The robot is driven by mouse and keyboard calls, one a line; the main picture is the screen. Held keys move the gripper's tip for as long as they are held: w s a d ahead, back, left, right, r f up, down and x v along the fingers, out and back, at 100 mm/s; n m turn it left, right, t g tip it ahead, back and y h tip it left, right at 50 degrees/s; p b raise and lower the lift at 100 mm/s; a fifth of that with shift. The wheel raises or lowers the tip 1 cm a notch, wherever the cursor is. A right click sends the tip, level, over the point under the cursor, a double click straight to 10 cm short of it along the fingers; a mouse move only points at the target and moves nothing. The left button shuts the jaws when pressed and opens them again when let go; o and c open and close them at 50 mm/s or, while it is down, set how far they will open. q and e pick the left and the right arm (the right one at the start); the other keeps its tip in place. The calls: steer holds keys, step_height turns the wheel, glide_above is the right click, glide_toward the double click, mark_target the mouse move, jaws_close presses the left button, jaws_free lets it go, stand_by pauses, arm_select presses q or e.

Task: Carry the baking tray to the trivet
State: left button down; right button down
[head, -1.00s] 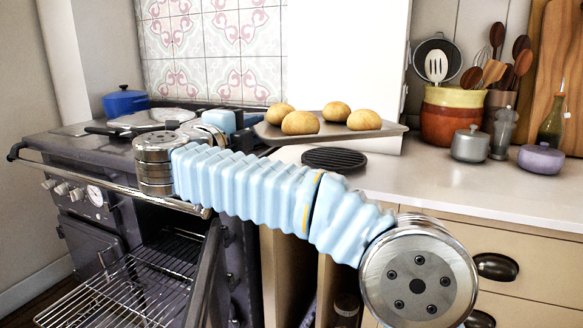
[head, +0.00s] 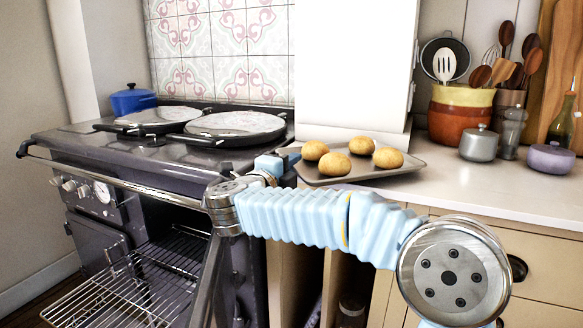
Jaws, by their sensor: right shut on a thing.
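The baking tray (head: 410,166) is dark and shallow and carries several round golden buns (head: 335,164). It is over the left part of the counter and looks about level. My right gripper (head: 290,158) is shut on the tray's left end; my arm partly hides the fingers. The trivet, a round black ribbed one, is hidden now, apparently beneath the tray. I cannot tell whether the tray touches it or hangs just above. My left gripper is not in view.
The stove (head: 150,158) with two round hob lids stands left, its oven door open and a wire rack (head: 130,290) showing. A blue pot (head: 132,100) is at its back. A grey pot (head: 478,145), a lilac pot (head: 550,158) and a utensil crock (head: 460,118) stand right. The counter's front right is clear.

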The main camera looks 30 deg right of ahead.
steer(key=c, duration=1.2)
jaws_free()
steer(key=shift+c, duration=0.2)
steer(key=shift+a, duration=0.1)
steer(key=b+v, duration=0.2)
steer(key=v, duration=1)
